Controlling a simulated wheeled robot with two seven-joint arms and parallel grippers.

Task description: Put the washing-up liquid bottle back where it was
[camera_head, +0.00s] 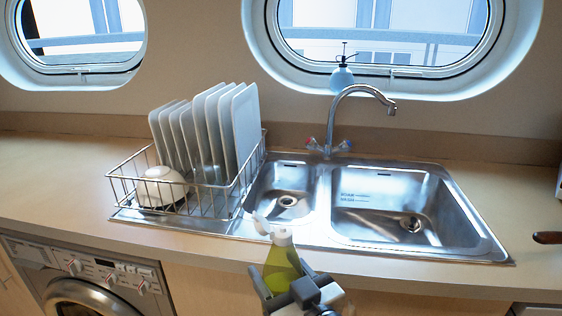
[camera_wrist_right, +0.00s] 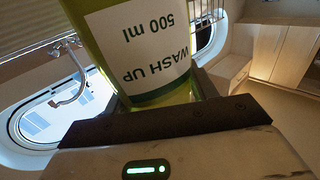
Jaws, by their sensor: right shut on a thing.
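The washing-up liquid bottle (camera_head: 282,262) is yellow-green with a white cap, in front of the counter's front edge in the head view. My right gripper (camera_head: 294,290) is shut on it, and its fingers hide the lower part. In the right wrist view the bottle (camera_wrist_right: 140,45) fills the upper middle, its white label reading "WASH UP 500 ml" upside down. The gripper's dark jaw (camera_wrist_right: 165,118) lies across the near side of it. My left gripper is not in view.
A steel double sink (camera_head: 400,212) with a tap (camera_head: 335,110) is set in the counter (camera_head: 75,170). A wire rack (camera_head: 190,190) holds several white plates and a bowl (camera_head: 160,187). A blue spray bottle (camera_head: 342,78) stands on the window ledge. The left counter is clear.

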